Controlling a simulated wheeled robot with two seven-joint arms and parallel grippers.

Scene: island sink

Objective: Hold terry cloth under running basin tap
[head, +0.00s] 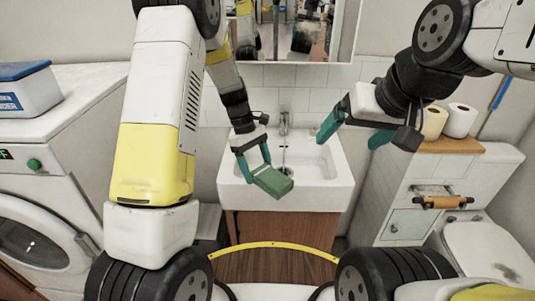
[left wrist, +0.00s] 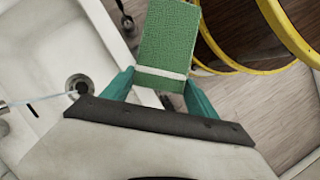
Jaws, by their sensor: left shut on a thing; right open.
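A green terry cloth (head: 272,182) with a pale stripe is held in my left gripper (head: 254,166), over the front edge of the white basin (head: 328,187). In the left wrist view the cloth (left wrist: 168,38) sits between the teal fingers of the left gripper (left wrist: 158,88). The tap (head: 284,122) stands at the back of the basin, and a thin water stream (left wrist: 42,98) shows in the left wrist view near the drain (left wrist: 79,86). The cloth is apart from the stream. My right gripper (head: 350,128) is open and empty at the basin's right side.
A washing machine (head: 40,215) with a blue-lidded box (head: 22,88) on top stands at left. At right are toilet rolls (head: 459,120) on a wooden-topped ledge, a roll holder (head: 440,202) and a toilet (head: 487,255). A mirror (head: 290,30) hangs above the basin.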

